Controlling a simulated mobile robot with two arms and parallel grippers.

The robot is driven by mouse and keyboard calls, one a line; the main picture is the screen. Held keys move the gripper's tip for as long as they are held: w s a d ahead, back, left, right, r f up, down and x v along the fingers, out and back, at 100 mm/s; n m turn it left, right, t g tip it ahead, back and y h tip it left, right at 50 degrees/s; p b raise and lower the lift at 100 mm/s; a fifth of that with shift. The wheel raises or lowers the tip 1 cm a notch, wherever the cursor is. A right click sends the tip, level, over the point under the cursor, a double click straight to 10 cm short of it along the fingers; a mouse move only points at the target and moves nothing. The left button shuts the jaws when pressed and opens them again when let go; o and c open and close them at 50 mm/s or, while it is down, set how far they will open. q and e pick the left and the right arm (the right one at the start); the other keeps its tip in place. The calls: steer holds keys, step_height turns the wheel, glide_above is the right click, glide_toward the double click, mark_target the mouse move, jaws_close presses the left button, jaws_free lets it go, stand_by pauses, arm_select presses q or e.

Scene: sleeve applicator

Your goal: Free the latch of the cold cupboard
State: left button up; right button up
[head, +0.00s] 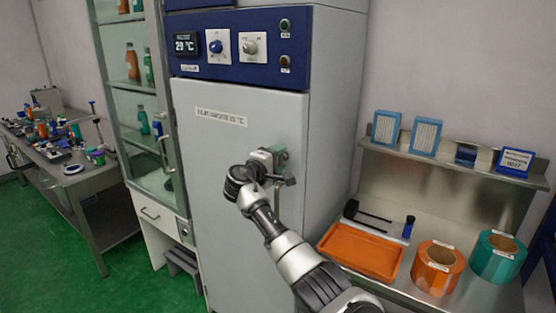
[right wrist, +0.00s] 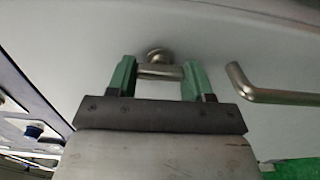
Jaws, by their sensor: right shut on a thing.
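The cold cupboard (head: 230,150) is a tall pale grey cabinet with a closed door and a blue control panel. My right gripper (head: 279,158) is at the door's right side, with its arm coming from below. In the right wrist view, the green fingers (right wrist: 160,78) are shut on the short metal latch (right wrist: 158,72), one finger at each side. The latch's round boss (right wrist: 158,55) shows against the door just beyond the bar. In the head view the gripper hides most of the latch. My left gripper is not in view.
A bent metal handle bar (right wrist: 270,96) stands close to the right of my fingers in the wrist view. A glass-door cabinet (head: 150,120) stands left of the cupboard. A steel bench with an orange tray (head: 360,250) and tape rolls (head: 437,268) stands at right.

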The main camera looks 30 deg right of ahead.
steer(key=o, duration=0.9)
steer(key=shift+o, duration=0.2)
steer(key=shift+a, duration=0.1)
steer(key=b+v, duration=0.3)
steer(key=v, duration=0.7)
steer(key=shift+s+a, duration=0.15)
steer(key=shift+a, duration=0.15)
steer(key=shift+f, duration=0.1)
